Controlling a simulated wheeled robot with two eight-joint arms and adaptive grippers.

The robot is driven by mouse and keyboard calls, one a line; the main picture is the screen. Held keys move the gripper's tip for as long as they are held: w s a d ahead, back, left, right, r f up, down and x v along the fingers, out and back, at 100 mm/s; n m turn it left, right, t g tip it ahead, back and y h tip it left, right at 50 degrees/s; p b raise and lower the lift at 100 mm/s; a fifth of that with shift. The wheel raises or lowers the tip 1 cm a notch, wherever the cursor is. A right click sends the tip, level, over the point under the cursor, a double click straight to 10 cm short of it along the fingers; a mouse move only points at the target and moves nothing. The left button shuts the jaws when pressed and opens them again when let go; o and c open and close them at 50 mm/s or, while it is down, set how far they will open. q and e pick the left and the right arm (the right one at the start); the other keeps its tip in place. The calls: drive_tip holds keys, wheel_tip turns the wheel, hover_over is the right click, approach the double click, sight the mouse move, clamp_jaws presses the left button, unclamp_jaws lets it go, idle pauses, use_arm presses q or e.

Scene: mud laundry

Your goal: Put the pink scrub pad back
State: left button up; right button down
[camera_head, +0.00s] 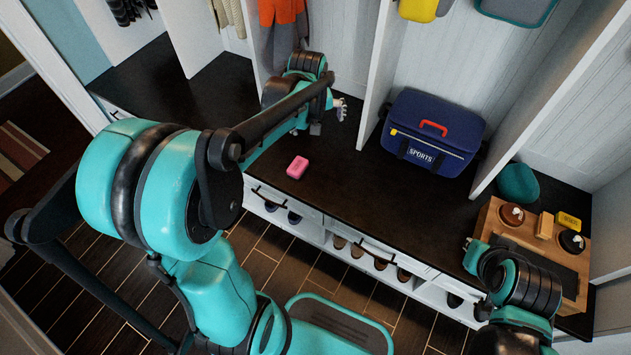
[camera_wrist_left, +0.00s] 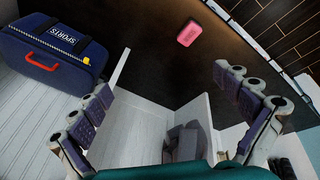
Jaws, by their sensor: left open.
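The pink scrub pad (camera_head: 297,167) lies flat on the dark bench top, close to its front edge. It also shows in the left wrist view (camera_wrist_left: 188,33), at the top and beyond the fingers. My left gripper (camera_head: 339,108) is over the bench, farther back than the pad and apart from it. In the left wrist view its fingers (camera_wrist_left: 163,84) are spread wide with nothing between them. My right gripper (camera_head: 467,244) is at the left side of the wooden tray (camera_head: 485,222), mostly hidden by its own arm; its jaws are not clear.
A blue sports bag (camera_head: 435,131) stands on the bench beyond a white divider (camera_head: 379,75). The tray holds two round brown-and-white items, a yellow block (camera_head: 569,221) and a tan block (camera_head: 545,225). A teal rounded item (camera_head: 518,183) is behind it. Bench space around the pad is clear.

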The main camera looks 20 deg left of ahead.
use_arm(q)
drive_tip(key=s+d+r+m+t, duration=0.1)
drive_tip(key=s+d+m, duration=0.3)
drive_tip(key=s, duration=0.5)
drive_tip(key=s+d+r+m+t, duration=0.1)
drive_tip(key=s+d+m, duration=0.3)
drive_tip(key=s, duration=0.6)
drive_tip(key=shift+d+r+t+h, duration=0.2)
drive_tip(key=shift+r+t+h, duration=0.15)
drive_tip(key=shift+t, duration=0.45)
drive_tip(key=shift+s, duration=0.1)
